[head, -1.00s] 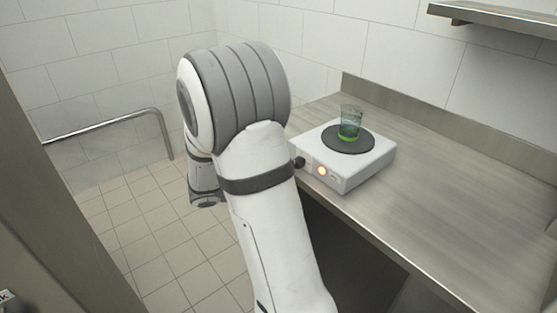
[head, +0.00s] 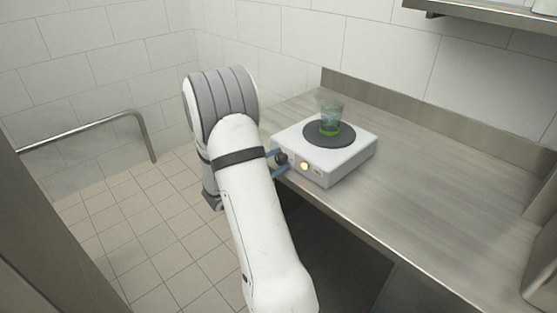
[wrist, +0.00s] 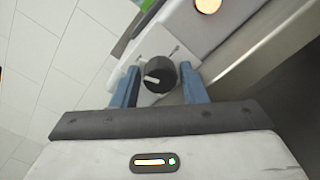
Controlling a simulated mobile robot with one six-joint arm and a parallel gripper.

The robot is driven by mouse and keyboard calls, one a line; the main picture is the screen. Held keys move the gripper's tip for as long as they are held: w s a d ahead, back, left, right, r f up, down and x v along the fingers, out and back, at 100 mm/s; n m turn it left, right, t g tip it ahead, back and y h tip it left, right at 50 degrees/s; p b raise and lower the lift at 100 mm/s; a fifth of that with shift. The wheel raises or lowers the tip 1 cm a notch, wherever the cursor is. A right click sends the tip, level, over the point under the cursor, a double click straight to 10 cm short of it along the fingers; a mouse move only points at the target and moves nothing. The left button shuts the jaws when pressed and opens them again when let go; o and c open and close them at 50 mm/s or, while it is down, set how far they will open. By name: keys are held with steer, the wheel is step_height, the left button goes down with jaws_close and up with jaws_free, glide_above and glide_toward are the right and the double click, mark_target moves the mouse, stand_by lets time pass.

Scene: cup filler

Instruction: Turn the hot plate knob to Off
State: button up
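The white hot plate (head: 350,158) stands on the steel counter. Its black knob (head: 282,158) is on the front face, left of a glowing orange light (head: 304,166). In the wrist view the knob (wrist: 158,75) has a white pointer mark and sits between the two blue fingers of my gripper (wrist: 158,88). The fingers are open, one on each side of the knob, with a gap visible at least on the left. The blue fingertips of my gripper (head: 277,162) also show in the head view. A glass with green contents (head: 330,120) stands on the dark round plate (head: 318,140).
The steel counter (head: 420,190) is clear to the right of the hot plate. A tiled wall and a raised back edge (head: 420,108) lie behind. A shelf (head: 490,15) hangs at the upper right, and a metal rail (head: 90,130) is at the left.

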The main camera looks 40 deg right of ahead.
steer(key=shift+d, duration=0.1)
steer(key=c, duration=0.7)
steer(key=shift+n, duration=0.3)
steer(key=n+p, duration=0.3)
steer(key=n, duration=0.3)
steer(key=shift+r, duration=0.1)
steer(key=n+p, duration=0.2)
steer(key=n, duration=0.2)
steer(key=shift+n, duration=0.4)
steer(key=shift+n+p, duration=0.95)
steer(key=shift+n, duration=0.25)
